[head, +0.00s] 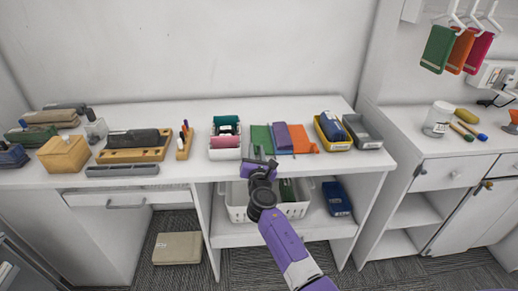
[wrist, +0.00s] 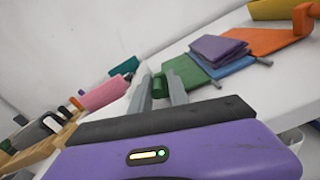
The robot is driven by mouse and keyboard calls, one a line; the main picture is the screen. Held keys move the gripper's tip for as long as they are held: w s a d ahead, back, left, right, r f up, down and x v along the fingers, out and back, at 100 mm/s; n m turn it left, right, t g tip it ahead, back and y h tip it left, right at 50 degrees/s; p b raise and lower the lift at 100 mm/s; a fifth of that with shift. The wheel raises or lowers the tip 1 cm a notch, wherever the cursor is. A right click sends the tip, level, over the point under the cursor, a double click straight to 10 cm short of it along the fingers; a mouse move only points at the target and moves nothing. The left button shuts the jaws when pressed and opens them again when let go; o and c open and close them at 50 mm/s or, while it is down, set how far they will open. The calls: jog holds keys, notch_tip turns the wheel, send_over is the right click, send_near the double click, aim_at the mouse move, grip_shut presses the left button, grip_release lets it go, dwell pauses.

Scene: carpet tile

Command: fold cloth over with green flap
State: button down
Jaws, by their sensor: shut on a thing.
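The cloth lies on the white worktop, with a green flap (head: 261,135) at the left, a purple layer (head: 280,136) lying over the blue part (head: 284,151) in the middle, and an orange flap (head: 302,139) spread at the right. The wrist view also shows the green flap (wrist: 190,72), the purple layer (wrist: 218,48), the blue part (wrist: 233,66) and the orange flap (wrist: 262,41). My gripper (head: 260,158) is at the green flap's near left side. In the wrist view my gripper (wrist: 163,90) is shut on the green flap's dark green tab. The green flap lies out to the side, apart from the purple layer.
A white bin (head: 225,154) with rolled cloths stands left of the cloth. Yellow (head: 333,131) and grey (head: 362,131) bins stand to its right. A wooden tool block (head: 134,154) is farther left. Below, a shelf holds a white basket (head: 236,207). The worktop's front edge is close.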

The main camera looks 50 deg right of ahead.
jog(key=shift+w+a+f+n, duration=0.1)
jog(key=shift+w+a+n, duration=0.5)
jog(key=shift+n, duration=0.1)
jog(key=shift+f, duration=0.1)
jog(key=c, duration=1.4)
grip_release()
jog(key=shift+f, duration=0.1)
jog(key=shift+s+d+f, duration=0.1)
jog(key=shift+s+d, duration=0.15)
jog(key=v, duration=0.7)
jog(key=shift+s+a, duration=0.25)
jog(key=shift+s, duration=0.05)
